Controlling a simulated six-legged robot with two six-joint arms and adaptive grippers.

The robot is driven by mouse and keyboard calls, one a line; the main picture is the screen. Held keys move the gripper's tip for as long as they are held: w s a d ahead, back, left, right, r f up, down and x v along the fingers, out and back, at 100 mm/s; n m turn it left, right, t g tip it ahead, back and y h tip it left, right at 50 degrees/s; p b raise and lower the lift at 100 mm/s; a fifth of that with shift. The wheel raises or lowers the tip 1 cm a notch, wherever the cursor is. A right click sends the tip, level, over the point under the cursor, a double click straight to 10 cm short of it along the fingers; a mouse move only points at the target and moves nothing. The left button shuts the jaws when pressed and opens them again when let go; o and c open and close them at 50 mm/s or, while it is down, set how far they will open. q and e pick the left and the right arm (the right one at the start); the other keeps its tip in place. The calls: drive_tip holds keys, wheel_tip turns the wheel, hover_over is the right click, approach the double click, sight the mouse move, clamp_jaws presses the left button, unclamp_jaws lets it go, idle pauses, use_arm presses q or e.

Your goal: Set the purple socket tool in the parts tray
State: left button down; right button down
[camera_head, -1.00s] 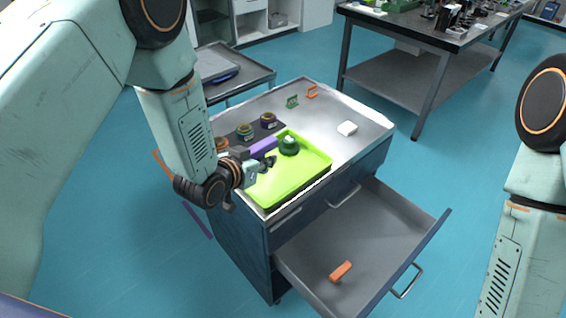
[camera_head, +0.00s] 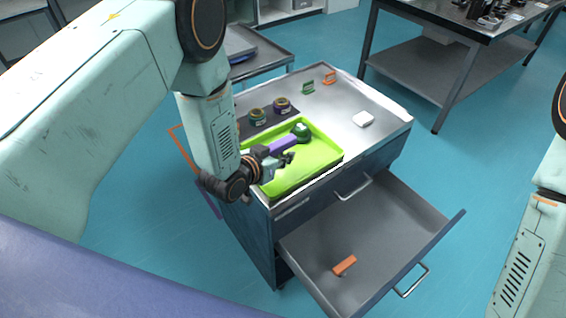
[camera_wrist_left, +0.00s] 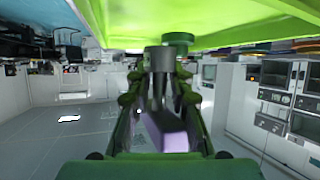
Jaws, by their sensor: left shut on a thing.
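The purple socket tool (camera_head: 282,144) shows as a purple bar over the far part of the bright green parts tray (camera_head: 325,166). My left gripper (camera_head: 286,158) is over the tray's near-left part, shut on the tool. In the left wrist view a purple piece (camera_wrist_left: 168,132) lies between my left gripper's fingers (camera_wrist_left: 163,95), and the tray (camera_wrist_left: 240,20) fills the top edge. I cannot tell whether the tool touches the tray floor. A dark green round piece (camera_head: 301,130) stands in the tray by the tool's far end. My right gripper is outside the view.
The tray sits on a metal-topped cabinet (camera_head: 345,92). A green ring (camera_head: 258,116) and a purple ring (camera_head: 281,105) stand on a dark mat behind it. A white block (camera_head: 364,119) lies to the right. An open drawer (camera_head: 385,230) below holds an orange piece (camera_head: 344,266).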

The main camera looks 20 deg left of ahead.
sight(281, 174)
use_arm(q)
drive_tip(key=f, duration=0.4)
drive_tip(key=shift+w+a+f, duration=0.1)
drive_tip(key=shift+w+f, duration=0.05)
drive_tip(key=shift+w, duration=0.1)
drive_tip(key=shift+s, duration=0.1)
drive_tip(key=c, duration=1.2)
unclamp_jaws()
drive_tip(key=shift+f, duration=0.15)
drive_tip(key=shift+r, duration=0.2)
